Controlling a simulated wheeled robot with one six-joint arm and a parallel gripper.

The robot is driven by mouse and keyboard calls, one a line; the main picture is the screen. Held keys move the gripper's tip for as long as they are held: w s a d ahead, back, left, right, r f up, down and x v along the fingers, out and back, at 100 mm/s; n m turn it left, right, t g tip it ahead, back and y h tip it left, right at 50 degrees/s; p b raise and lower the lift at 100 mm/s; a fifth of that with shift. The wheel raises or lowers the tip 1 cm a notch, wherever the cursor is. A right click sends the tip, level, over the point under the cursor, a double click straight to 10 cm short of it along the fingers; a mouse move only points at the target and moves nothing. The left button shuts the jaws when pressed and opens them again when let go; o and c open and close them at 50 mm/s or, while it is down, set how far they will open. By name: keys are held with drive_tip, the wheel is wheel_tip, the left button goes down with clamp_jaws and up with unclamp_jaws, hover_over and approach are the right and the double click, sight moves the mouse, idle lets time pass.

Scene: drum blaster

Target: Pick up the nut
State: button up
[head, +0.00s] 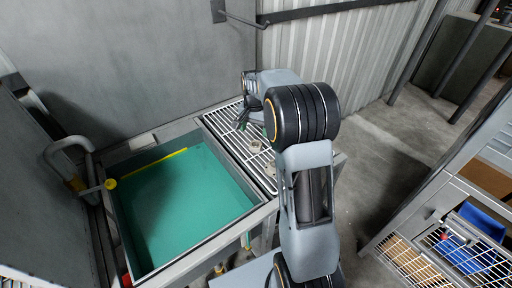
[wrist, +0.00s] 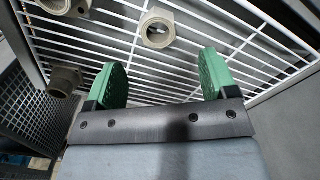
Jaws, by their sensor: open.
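A beige hex nut (wrist: 157,28) with a round hole lies on the white wire rack (wrist: 240,38) in the wrist view, just beyond and between my fingertips. My gripper (wrist: 161,62) is open, with two green fingers spread wide and nothing between them. In the head view my gripper (head: 248,122) is low over the white wire rack (head: 222,122), partly hidden by my arm. Small beige pieces (head: 254,146) show on the rack there, but I cannot tell which is the nut.
A basin of green liquid (head: 180,200) adjoins the rack. A grey wall (head: 130,60) stands behind.

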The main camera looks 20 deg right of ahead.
sight(255, 145)
drive_tip(key=shift+s+f+p, duration=0.1)
drive_tip(key=shift+f+p, duration=0.2)
drive_tip(key=shift+f, duration=3.75)
drive_tip(key=c, duration=1)
drive_tip(key=shift+c, duration=0.6)
drive_tip(key=shift+r, duration=0.15)
